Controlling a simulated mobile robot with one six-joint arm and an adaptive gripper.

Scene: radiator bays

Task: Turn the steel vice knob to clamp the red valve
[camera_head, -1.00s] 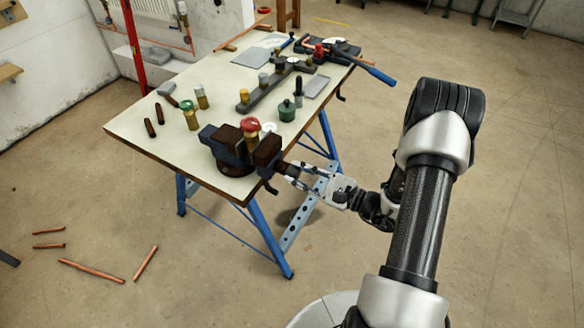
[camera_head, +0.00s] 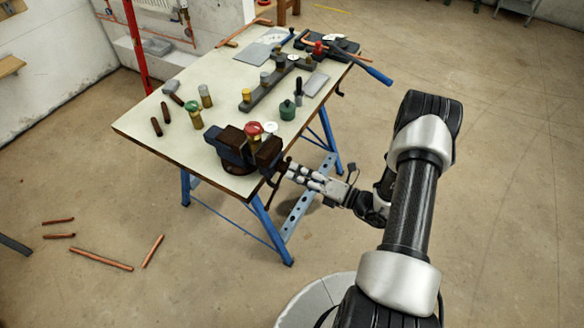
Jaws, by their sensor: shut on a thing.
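The vice (camera_head: 233,147) stands at the near corner of the workbench, dark blue with brown jaws. The red-topped valve (camera_head: 253,129) stands upright between the vice jaws, its brass body partly hidden by them. I cannot tell whether both jaws touch it. The steel vice knob is at the vice's right end, small and mostly hidden by my fingers. My gripper (camera_head: 291,171) reaches in from the right at the vice's spindle end and is shut on the knob. A green-topped valve (camera_head: 194,113) stands to the left of the vice, on the bench.
The workbench (camera_head: 147,126) has blue legs and a pale top. A dark green pot (camera_head: 287,110), a grey rail (camera_head: 268,92) with fittings and a blue-handled tool (camera_head: 376,74) lie behind the vice. Copper pipes (camera_head: 101,260) lie on the floor at left. Floor on the right is clear.

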